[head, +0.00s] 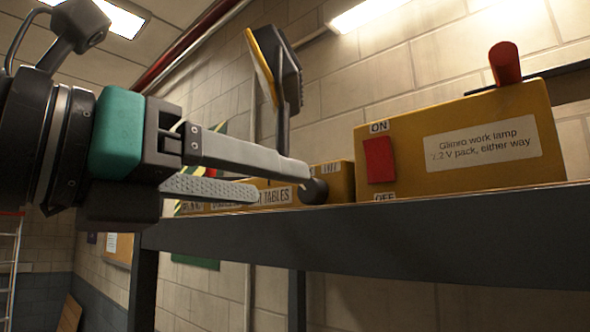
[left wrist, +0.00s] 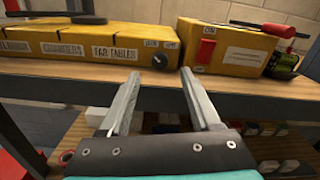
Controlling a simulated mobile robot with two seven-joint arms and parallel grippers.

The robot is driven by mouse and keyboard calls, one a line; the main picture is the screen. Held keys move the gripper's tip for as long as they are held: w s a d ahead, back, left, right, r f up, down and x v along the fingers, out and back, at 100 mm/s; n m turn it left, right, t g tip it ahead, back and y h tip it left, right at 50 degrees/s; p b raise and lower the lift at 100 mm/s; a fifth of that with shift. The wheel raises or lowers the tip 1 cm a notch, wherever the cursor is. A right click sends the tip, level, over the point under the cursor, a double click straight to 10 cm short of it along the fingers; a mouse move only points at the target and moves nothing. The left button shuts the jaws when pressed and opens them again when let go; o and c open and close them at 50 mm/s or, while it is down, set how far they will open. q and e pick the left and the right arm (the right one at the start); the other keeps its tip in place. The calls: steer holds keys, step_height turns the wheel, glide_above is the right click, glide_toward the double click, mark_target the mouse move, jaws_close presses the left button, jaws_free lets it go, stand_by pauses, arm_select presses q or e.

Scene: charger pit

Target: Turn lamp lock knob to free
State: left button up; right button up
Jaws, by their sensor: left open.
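The dark round knob (head: 314,190) sits on the front right end of a long, low yellow box (head: 341,180). It also shows in the left wrist view (left wrist: 159,62), below two small labels; the right one seems to read FREE and the left one LOCK. A small light mark shows on the knob, but its pointing direction is too small to tell. My left gripper (head: 283,182) is open and empty. In the left wrist view its fingertips (left wrist: 161,74) lie short of the knob, one to each side. In the head view the upper fingertip overlaps the knob's edge.
A yellow work lamp box (head: 455,145) with a red switch (head: 379,160) stands to the right on the same shelf (head: 400,235). A lamp head (head: 275,65) rises behind the long box. A lower shelf with small blocks shows in the left wrist view.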

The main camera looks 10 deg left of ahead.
mark_target(306, 191)
arm_select(q)
steer(key=p+x, duration=0.1)
steer(key=x, duration=0.4)
jaws_close()
stand_by(0.5)
